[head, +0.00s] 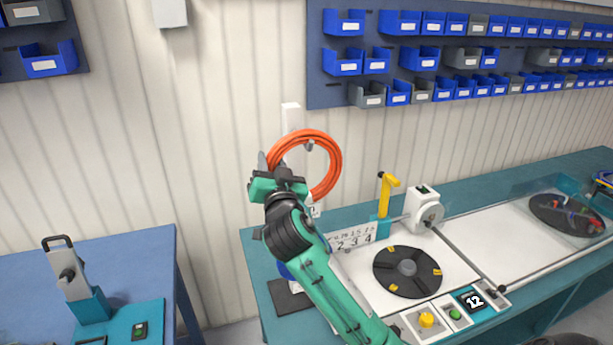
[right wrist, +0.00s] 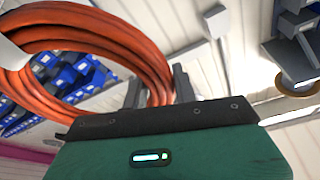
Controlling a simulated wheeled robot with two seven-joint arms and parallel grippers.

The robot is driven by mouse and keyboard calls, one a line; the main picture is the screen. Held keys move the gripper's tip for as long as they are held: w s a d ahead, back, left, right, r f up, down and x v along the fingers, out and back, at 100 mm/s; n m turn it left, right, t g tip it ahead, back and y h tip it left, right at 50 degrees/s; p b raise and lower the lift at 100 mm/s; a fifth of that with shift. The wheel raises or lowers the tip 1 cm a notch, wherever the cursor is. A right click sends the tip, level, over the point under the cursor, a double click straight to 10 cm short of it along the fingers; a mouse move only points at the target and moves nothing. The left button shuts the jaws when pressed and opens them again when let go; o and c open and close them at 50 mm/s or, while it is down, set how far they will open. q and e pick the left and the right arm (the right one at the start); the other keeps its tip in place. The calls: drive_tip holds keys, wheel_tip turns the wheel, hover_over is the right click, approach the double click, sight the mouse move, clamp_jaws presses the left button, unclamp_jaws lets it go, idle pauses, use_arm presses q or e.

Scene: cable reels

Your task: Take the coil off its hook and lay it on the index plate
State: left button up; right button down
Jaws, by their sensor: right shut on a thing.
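The orange coil (head: 332,165) hangs upright around the hook (head: 310,146) on a white post (head: 291,118) in the head view. My right gripper (head: 270,168) is at the coil's left side, shut on its strands. In the right wrist view the coil (right wrist: 75,32) passes between the two grey fingers of the gripper (right wrist: 158,90). The index plate (head: 395,287) is a dark round disc with yellow blocks and a grey hub, lying bare on the white bench top below and right of the coil. My left gripper is not in view.
A yellow lever (head: 386,190) and a white device (head: 424,210) stand behind the index plate. A control panel with a yellow knob (head: 426,320) lies in front. Another dark reel (head: 565,213) sits under a clear cover at right.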

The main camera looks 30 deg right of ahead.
sight(275, 150)
drive_tip(key=shift+r, duration=0.15)
drive_tip(key=shift+r+p, duration=1.6)
drive_tip(key=shift+r, duration=0.55)
drive_tip(key=shift+s, duration=0.15)
drive_tip(key=shift+s+a, duration=0.15)
drive_tip(key=shift+s, duration=0.55)
drive_tip(key=shift+s+a, duration=0.1)
drive_tip(key=shift+s, duration=0.6)
drive_tip(key=shift+r+v, duration=0.25)
drive_tip(key=shift+v, duration=0.85)
drive_tip(key=shift+r+v, duration=0.25)
drive_tip(key=shift+v, duration=0.8)
drive_tip(key=shift+s, duration=0.25)
